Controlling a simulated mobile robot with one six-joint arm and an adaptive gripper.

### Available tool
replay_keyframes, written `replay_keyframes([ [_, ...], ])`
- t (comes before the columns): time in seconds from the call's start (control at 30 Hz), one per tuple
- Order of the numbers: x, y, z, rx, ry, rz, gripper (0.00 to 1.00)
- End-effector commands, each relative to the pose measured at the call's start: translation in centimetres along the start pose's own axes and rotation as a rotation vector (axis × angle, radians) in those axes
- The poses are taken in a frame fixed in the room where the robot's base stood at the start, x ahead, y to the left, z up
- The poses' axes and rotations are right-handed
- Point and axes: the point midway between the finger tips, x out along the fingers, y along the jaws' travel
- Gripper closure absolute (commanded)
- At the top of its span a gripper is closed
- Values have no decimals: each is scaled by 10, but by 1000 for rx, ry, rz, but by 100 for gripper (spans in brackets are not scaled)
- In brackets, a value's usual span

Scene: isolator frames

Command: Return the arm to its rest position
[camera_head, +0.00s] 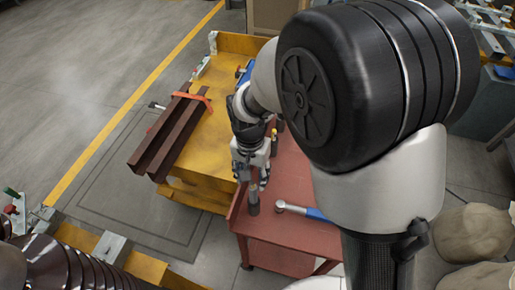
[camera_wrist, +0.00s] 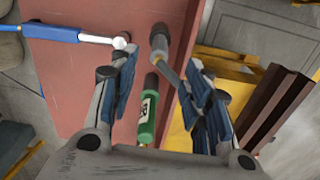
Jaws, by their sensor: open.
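My gripper (camera_head: 253,182) hangs from my bent arm over the left part of a red table (camera_head: 292,238). In the wrist view, its two fingers stand apart with nothing clamped between them (camera_wrist: 157,62). Below and between the fingers is a tool with a green handle (camera_wrist: 147,118), lying on the table. A dark grey cylindrical piece (camera_wrist: 160,40) shows just past the fingertips; it also shows right below my gripper in the head view (camera_head: 253,204). I cannot tell whether the fingers touch it.
A yellow cart (camera_head: 215,125) with brown beams (camera_head: 172,135) stands to the left, close to the table. Sacks (camera_head: 470,232) lie at the right. Grey floor (camera_head: 90,70) is open at far left.

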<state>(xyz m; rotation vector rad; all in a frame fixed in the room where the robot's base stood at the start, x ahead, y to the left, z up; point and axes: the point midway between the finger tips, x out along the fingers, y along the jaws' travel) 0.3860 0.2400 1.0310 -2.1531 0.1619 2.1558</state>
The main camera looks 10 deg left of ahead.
Motion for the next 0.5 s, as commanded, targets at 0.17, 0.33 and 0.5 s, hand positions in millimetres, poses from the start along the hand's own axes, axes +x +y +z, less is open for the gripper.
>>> replay_keyframes([
  [0.17, 0, 0, 0, 0, 0, 0, 56],
  [0.33, -22, 16, -5, -2, 21, -18, 56],
  [0.5, -82, 68, -9, -19, 85, -58, 56],
])
